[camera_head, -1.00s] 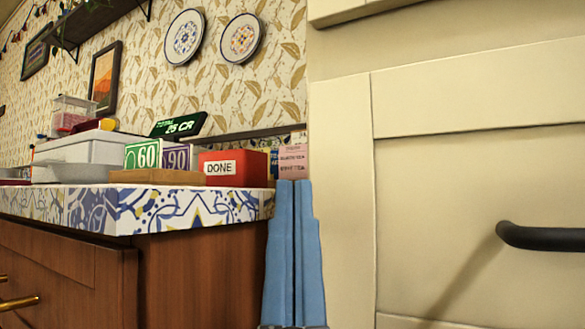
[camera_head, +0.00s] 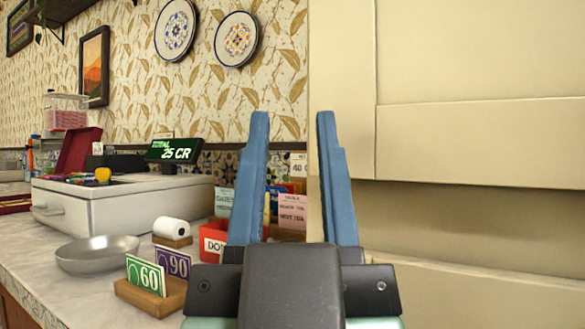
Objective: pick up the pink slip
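The pink slip (camera_head: 292,214) with dark print stands upright among other slips, at the back of the counter near the cabinet. It shows in the gap between my gripper's blue fingers, beyond them, and no finger visibly touches it.
A red DONE box (camera_head: 212,241), a green 60 and purple 90 sign holder (camera_head: 150,296), a paper roll (camera_head: 171,228), a metal bowl (camera_head: 97,256) and a white cash register (camera_head: 110,203) stand left. A cream cabinet (camera_head: 480,140) closes off the right.

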